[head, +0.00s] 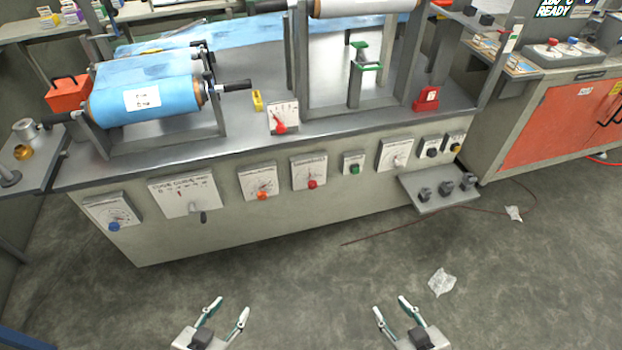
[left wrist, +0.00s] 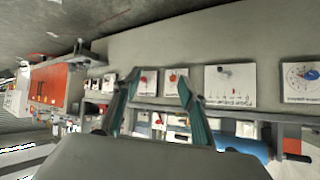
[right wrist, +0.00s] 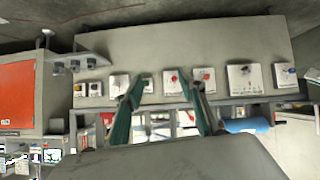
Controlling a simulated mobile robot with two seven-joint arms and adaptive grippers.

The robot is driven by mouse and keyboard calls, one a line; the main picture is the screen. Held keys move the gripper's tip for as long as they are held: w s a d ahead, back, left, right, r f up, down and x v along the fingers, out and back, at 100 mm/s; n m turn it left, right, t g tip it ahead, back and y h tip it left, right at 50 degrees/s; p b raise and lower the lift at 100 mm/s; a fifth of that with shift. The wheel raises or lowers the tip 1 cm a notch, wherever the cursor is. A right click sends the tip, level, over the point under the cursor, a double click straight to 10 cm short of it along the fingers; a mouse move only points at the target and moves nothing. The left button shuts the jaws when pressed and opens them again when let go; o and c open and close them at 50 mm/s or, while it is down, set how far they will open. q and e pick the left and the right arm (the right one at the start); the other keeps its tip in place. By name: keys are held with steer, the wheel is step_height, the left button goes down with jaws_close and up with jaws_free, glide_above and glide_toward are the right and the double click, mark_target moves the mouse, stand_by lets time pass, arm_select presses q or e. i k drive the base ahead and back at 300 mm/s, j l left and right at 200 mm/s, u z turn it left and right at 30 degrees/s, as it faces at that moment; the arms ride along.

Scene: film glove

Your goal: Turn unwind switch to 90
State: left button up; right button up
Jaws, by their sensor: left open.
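The machine's front panel (head: 225,215) carries a row of dials and switches. The labels are too small to tell which one is the unwind switch. At the far left is a dial plate with a blue knob (head: 114,226). To its right are a wide plate with a dark lever (head: 203,216), a plate with an orange knob (head: 262,195) and one with a red knob (head: 312,184). My left gripper (head: 230,306) is open and empty, low in front of the panel. My right gripper (head: 391,305) is open and empty, further right. Both are apart from the panel.
A blue film roll (head: 146,100) sits on top of the machine at the left. A small shelf with dark knobs (head: 445,189) juts out at the panel's right. Crumpled film (head: 441,282) and a thin cable (head: 395,232) lie on the floor. The floor before the panel is otherwise clear.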

mark_target(312, 184)
steer(key=i+l+u, duration=0.15)
steer(key=l+u, duration=0.15)
steer(key=l, duration=0.9)
steer(key=l+u, duration=0.3)
steer(key=l, duration=0.9)
steer(key=i, duration=0.05)
